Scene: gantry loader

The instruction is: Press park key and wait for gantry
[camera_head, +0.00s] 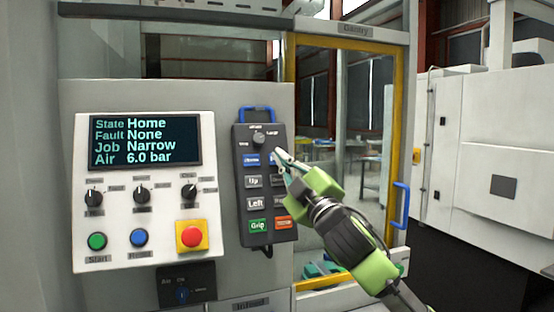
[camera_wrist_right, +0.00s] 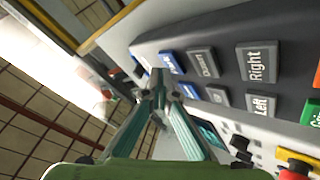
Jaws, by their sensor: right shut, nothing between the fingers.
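The dark hand pendant (camera_head: 240,215) hangs on the grey wall and carries rows of keys, including Up, Left and an orange key (camera_head: 284,222). One blue key (camera_head: 252,160) shows in its top row; my fingers largely cover the key to its right. Two blue keys show in the right wrist view, one (camera_wrist_right: 172,61) just beyond my fingertips. My right gripper (camera_head: 277,156) is shut and empty, its tips at the top right keys; I cannot tell whether they touch. It also shows in the right wrist view (camera_wrist_right: 165,78). The display (camera_head: 146,142) reads State Home, Fault None, Job Narrow, Air 6.0 bar.
The white control panel (camera_head: 150,217) left of the pendant has three selector knobs, a green button (camera_head: 97,241), a blue button (camera_head: 139,238) and a red emergency stop (camera_head: 191,236). A yellow-framed glazed door (camera_head: 399,130) with a blue handle (camera_head: 402,204) stands to the right.

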